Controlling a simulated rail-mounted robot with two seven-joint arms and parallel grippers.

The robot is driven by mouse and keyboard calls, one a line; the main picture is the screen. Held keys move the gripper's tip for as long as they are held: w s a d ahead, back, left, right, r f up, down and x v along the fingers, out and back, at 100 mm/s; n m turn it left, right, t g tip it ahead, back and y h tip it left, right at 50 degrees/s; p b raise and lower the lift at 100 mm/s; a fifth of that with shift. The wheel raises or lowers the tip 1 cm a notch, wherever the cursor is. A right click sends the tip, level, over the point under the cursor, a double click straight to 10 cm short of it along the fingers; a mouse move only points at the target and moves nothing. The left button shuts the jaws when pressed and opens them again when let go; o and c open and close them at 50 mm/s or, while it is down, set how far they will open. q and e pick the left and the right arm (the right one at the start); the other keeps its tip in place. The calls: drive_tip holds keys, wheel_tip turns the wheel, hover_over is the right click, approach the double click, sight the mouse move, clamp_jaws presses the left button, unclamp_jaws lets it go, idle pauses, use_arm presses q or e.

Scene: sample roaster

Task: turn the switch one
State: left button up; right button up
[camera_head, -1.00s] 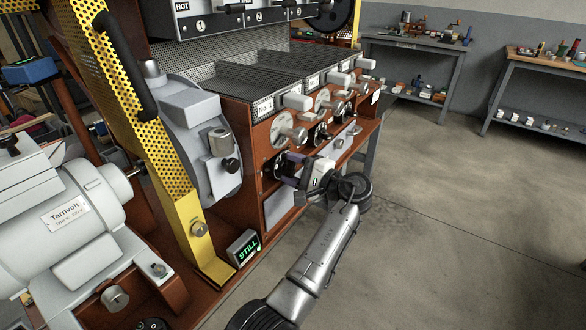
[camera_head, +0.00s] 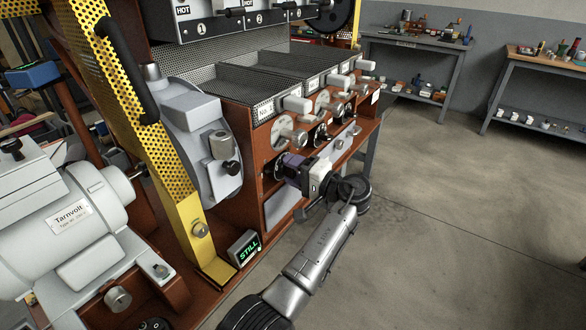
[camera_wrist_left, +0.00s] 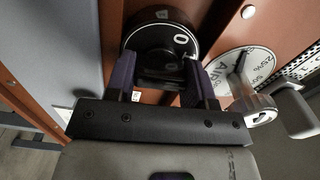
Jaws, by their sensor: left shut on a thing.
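Switch one (camera_head: 271,169) is a round black knob on the red-brown front panel, below the first dial. In the left wrist view the black switch (camera_wrist_left: 160,38) has a white mark on its face, right of its middle. My left gripper (camera_head: 284,166) reaches the panel from the right, in front of the switch. In the left wrist view its two purple fingers (camera_wrist_left: 161,80) stand on either side of the switch's grip and are shut on it. The fingers partly hide the switch in the head view. My right gripper is in neither view.
A white dial (camera_head: 281,133) with a grey lever knob (camera_head: 297,136) sits just above the switch. More knobs and dials continue right. A yellow guard post (camera_head: 190,225) and a green-lit "STILL" display (camera_head: 246,248) stand left. Open floor lies right.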

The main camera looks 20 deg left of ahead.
use_arm(q)
drive_tip(key=n, duration=0.3)
drive_tip(key=n+b, duration=0.1)
drive_tip(key=n, duration=0.2)
drive_tip(key=shift+n+b, duration=0.3)
drive_tip(key=shift+b, duration=0.05)
drive_tip(key=n+b, duration=0.1)
drive_tip(key=n, duration=0.3)
drive_tip(key=shift+b, duration=0.4)
drive_tip(key=shift+n, duration=0.7)
drive_tip(key=shift+b, duration=0.3)
drive_tip(key=o, duration=0.9)
drive_tip(key=shift+r, duration=0.1)
